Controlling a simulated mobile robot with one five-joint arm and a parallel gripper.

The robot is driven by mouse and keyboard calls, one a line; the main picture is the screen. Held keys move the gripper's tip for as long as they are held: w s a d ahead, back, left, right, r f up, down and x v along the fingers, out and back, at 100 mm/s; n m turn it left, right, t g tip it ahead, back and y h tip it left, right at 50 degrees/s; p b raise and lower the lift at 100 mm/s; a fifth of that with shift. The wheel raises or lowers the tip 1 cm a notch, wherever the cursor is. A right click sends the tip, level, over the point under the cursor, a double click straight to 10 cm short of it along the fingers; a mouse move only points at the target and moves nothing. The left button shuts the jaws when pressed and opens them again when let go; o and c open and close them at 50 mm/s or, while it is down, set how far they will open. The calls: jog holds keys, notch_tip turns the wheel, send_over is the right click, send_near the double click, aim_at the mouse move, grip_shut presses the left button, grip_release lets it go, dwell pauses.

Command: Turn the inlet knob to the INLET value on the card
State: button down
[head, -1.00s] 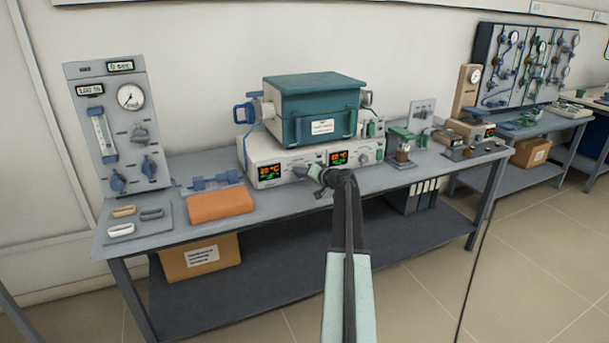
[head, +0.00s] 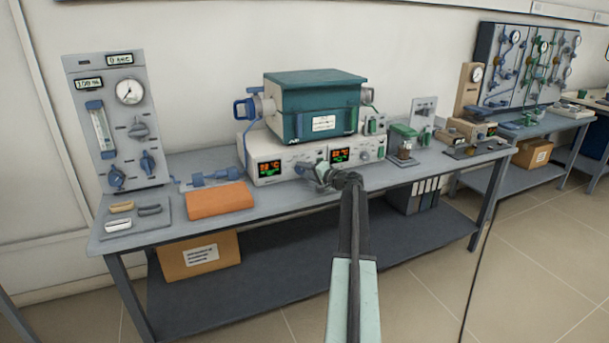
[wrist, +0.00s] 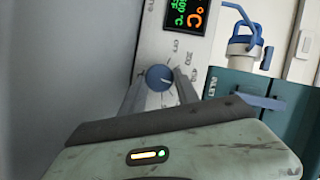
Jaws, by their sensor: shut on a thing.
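My gripper (wrist: 160,98) is shut on a knob (wrist: 160,76) with a blue face and a pale pointer line, on the front of the white control unit. Its two grey fingers lie on either side of the knob. Printed scale numbers ring the knob.
A second display (head: 342,155) and knob (head: 364,154) are to the right. A grey gauge panel (head: 121,170) stands at the left of the bench. An orange block (head: 221,199) lies in front of a blue-handled fitting (head: 208,178).

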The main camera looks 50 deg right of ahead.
jog(key=shift+f+m, duration=0.1)
jog(key=shift+m, duration=0.2)
dwell(0.4)
jog(key=c, duration=0.9)
grip_release()
jog(key=shift+s, duration=0.1)
jog(key=s, duration=0.5)
jog(key=s+r, duration=0.1)
jog(key=s, duration=0.1)
jog(key=shift+s+p, duration=0.3)
jog(key=shift+s, duration=0.05)
